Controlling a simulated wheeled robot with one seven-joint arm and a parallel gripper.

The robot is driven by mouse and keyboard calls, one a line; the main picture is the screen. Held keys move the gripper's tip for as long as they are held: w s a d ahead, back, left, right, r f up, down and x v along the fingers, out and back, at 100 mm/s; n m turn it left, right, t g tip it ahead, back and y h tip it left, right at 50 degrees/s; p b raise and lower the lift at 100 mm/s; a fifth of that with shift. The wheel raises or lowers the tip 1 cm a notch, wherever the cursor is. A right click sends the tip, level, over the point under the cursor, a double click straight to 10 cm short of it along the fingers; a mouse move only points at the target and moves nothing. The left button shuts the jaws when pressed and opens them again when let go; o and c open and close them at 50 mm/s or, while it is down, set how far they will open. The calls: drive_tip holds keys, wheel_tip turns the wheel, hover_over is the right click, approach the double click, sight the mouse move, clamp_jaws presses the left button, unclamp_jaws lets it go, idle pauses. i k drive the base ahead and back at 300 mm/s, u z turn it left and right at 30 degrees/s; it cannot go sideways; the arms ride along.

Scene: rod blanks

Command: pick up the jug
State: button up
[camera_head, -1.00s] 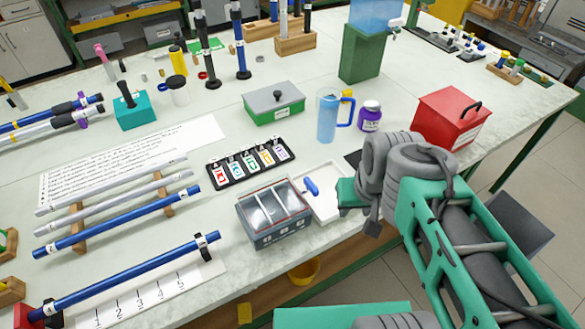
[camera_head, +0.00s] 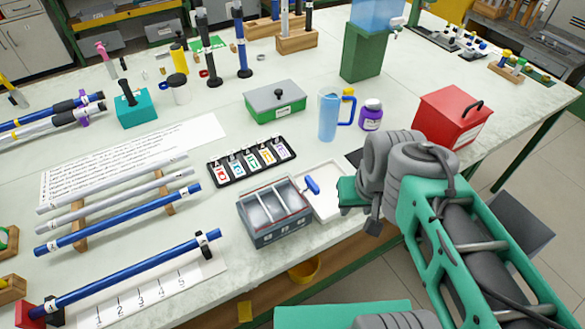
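The jug (camera_head: 328,117) is light blue and tall, with a dark blue handle on its right side. It stands upright on the pale worktop, left of a purple jar (camera_head: 371,115) and right of a green box with a grey lid. My arm reaches in from the lower right. Its end (camera_head: 348,194) is at the front edge of the table, nearer than the jug and apart from it. The gripper fingers cannot be made out, so their opening is hidden.
A red box (camera_head: 450,117) stands to the right of the jar. The green lidded box (camera_head: 274,103), a tray of labelled cards (camera_head: 252,162) and a grey compartment box (camera_head: 273,212) lie to the left. A green water dispenser stand (camera_head: 363,53) is behind. Bare worktop lies in front of the jug.

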sight(329, 98)
drive_tip(key=u, duration=3.75)
drive_tip(key=k, duration=1.6)
drive_tip(key=z, duration=0.8)
drive_tip(key=i, duration=0.5)
drive_tip(key=u, duration=0.05)
